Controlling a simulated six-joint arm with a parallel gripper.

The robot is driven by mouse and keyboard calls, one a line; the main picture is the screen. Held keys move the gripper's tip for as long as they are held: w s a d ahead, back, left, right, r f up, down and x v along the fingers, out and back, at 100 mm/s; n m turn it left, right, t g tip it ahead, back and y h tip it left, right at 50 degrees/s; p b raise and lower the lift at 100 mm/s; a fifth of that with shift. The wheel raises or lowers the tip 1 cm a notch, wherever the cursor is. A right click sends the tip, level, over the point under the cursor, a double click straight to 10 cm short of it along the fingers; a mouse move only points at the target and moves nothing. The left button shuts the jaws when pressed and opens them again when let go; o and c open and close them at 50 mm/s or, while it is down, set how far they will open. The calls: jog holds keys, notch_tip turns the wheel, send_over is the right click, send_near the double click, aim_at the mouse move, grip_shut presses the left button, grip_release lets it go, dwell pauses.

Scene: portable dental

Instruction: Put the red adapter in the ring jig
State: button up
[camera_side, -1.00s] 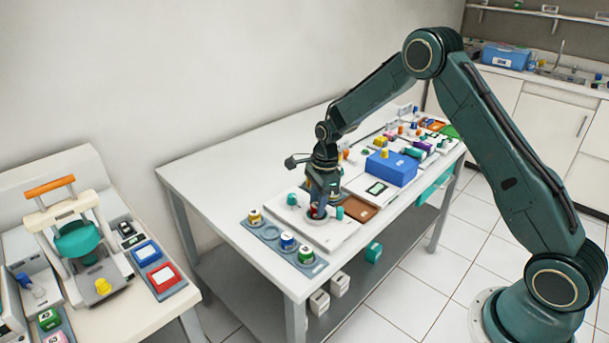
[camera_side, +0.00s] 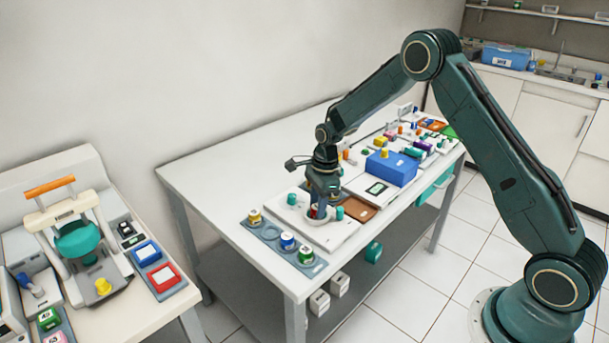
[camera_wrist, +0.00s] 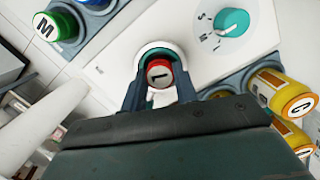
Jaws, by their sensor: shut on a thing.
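The red adapter (camera_wrist: 159,72) has a white face with a dark mark in the wrist view. It also shows as a small patch of red in the side view (camera_side: 314,212). My gripper (camera_wrist: 158,88) is shut on it, one finger on each side. The ring jig (camera_wrist: 155,47) is a pale ring on the white plate, and its rim shows just beyond the adapter. In the side view the ring (camera_side: 322,220) lies directly around or below my fingertips. The fingers hide much of the adapter, and I cannot tell how deep it sits.
A grey rack in front holds yellow (camera_side: 255,216), blue (camera_side: 287,240) and green (camera_side: 306,255) adapters. Teal knobs (camera_side: 292,199) stand on the plate close to my gripper. A brown tray (camera_side: 361,208) and a blue box (camera_side: 391,168) stand to the right. The table's back left is clear.

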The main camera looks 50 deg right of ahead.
jog(key=o, duration=1)
jog(key=shift+o, duration=0.2)
notch_tip(320, 180, up, 14)
jog(key=d, duration=0.1)
jog(key=shift+s+d, duration=0.25)
jog(key=shift+s, duration=0.05)
